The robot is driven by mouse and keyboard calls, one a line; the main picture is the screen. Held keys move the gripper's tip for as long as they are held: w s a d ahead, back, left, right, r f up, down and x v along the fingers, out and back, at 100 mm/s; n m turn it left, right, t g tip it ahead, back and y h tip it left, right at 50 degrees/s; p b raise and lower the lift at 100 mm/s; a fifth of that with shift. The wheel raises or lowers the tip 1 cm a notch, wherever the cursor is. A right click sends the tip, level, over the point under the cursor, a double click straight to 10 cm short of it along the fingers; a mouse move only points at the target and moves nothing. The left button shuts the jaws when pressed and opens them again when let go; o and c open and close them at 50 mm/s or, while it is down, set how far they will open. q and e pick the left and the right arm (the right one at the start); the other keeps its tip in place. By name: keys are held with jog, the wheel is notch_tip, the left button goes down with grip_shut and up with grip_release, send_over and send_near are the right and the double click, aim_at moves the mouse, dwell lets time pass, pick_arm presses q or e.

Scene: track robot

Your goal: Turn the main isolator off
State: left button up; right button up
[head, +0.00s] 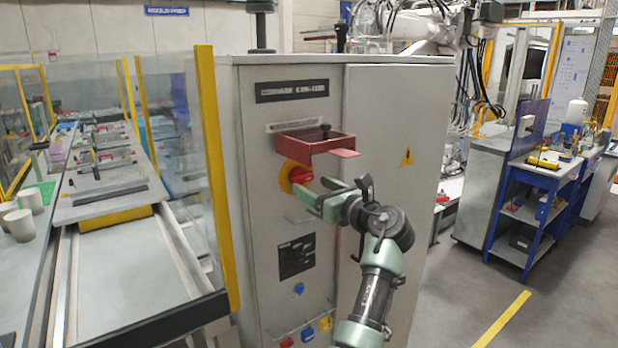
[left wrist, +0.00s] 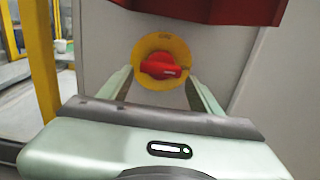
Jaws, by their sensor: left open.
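The main isolator is a red rotary handle (head: 300,174) on a yellow round plate (head: 286,181), on the front of a grey cabinet (head: 255,215). In the left wrist view the red handle (left wrist: 162,67) lies about level across the yellow plate (left wrist: 150,48). My left gripper (head: 308,188) is open right in front of the handle. In the left wrist view its fingers (left wrist: 158,92) stand on either side of the plate's lower part, with the handle between and beyond them. I cannot tell whether they touch it. My right gripper does not show.
A red open box (head: 310,150) juts out just above the isolator, close over my gripper. Coloured sockets (head: 308,334) sit low on the cabinet. A glass guard with a yellow post (head: 216,170) stands left. A blue trolley (head: 540,190) stands right, with clear floor before it.

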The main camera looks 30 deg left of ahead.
aim_at(304, 181)
pick_arm(q)
jog(key=p+x, duration=0.1)
jog(key=x, duration=0.3)
jog(key=shift+r, duration=0.1)
jog(key=shift+w+a, duration=0.2)
jog(key=shift+a, duration=0.2)
jog(key=shift+c, duration=0.3)
jog(key=c, duration=1)
